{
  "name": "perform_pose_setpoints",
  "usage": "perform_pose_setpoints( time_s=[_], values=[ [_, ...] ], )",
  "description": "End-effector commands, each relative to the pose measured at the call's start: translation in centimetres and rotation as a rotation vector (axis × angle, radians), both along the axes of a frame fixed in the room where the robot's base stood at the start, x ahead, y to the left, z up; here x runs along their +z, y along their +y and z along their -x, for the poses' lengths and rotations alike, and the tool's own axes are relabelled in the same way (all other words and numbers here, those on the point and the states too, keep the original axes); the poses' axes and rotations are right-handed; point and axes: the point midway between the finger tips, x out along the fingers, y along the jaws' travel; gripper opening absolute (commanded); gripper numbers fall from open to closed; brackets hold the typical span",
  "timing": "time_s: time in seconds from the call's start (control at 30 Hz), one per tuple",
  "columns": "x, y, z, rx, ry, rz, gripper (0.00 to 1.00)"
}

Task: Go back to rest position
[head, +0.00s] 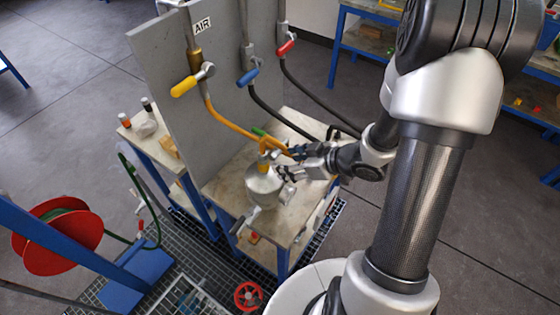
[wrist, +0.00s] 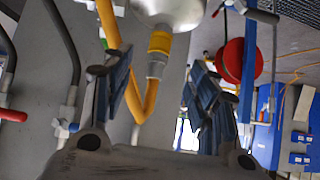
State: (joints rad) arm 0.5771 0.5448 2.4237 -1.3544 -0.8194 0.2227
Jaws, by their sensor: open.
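My gripper (head: 287,162) is open, beside the metal flanged vessel (head: 262,188) on the workbench, in the head view. A yellow hose fitting (head: 264,160) sits on top of the vessel, with the yellow air hose (head: 228,124) running from it to the panel. In the wrist view my gripper (wrist: 165,85) shows two blue-padded fingers spread apart. The vessel (wrist: 168,12) shows at the top, with the yellow fitting (wrist: 159,42) and hose (wrist: 149,100) seen between the fingers. No contact between fingers and fitting is visible.
The grey panel (head: 170,65) behind the bench carries yellow (head: 184,86), blue (head: 248,77) and red (head: 286,47) valve handles, with black hoses hanging near my arm. A red hose reel (head: 57,237) stands at left. Open floor (head: 475,215) lies at right.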

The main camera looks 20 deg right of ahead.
Motion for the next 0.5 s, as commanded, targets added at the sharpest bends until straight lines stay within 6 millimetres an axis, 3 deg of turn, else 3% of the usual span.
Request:
perform_pose_setpoints(
  time_s=[0.27,0.37,0.5],
  values=[
    [0.5,-0.6,0.1,-0.012,-0.001,0.028,0.54],
    [1.4,-2.0,-0.9,-0.062,-0.007,0.118,0.54],
    [4.5,-5.1,-2.2,-0.214,-0.006,0.309,0.54]
  ],
)
